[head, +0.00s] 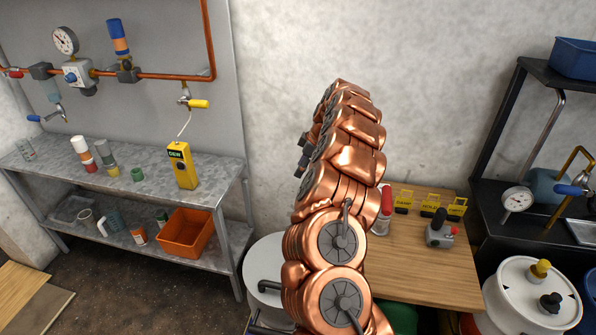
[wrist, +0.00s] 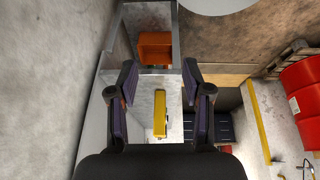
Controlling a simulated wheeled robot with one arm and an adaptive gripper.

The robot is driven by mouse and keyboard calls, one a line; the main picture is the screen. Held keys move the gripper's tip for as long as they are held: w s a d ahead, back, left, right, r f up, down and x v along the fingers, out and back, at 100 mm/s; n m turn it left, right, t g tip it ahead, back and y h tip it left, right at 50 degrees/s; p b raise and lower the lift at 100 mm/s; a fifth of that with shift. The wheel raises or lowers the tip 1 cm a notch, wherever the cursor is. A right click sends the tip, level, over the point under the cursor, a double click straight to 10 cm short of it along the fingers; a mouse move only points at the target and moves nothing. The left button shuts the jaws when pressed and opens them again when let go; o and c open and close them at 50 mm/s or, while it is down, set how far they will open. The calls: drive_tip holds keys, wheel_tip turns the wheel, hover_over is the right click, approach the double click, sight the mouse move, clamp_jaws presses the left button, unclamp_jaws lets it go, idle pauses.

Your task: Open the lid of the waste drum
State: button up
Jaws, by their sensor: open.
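A white round lid or drum top (head: 262,262) with a dark bent handle sits on the floor area just left of my arm, partly hidden by it. A white drum (head: 505,318) with a white lid carrying a yellow knob and a black knob stands at the lower right. I cannot tell which one is the waste drum. Part of a pale round surface (wrist: 218,4) shows at the top edge of the wrist view. My gripper (wrist: 160,78) is open and empty, its fingers spread wide above the metal bench, apart from any drum. In the head view my arm hides it.
A grey metal bench (head: 125,185) at the left bears a yellow handheld device (head: 183,166) and several small bottles; an orange bin (head: 186,233) is on its lower shelf. A wooden table (head: 425,270) is right of my arm. Red drums (wrist: 301,88) show in the wrist view.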

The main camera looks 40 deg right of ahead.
drive_tip(key=x, duration=0.3)
drive_tip(key=shift+f+p, duration=0.25)
drive_tip(key=shift+p, duration=0.15)
drive_tip(key=shift+c, duration=0.2)
clamp_jaws()
idle(0.4)
drive_tip(key=shift+o, duration=0.2)
unclamp_jaws()
drive_tip(key=v, duration=1.2)
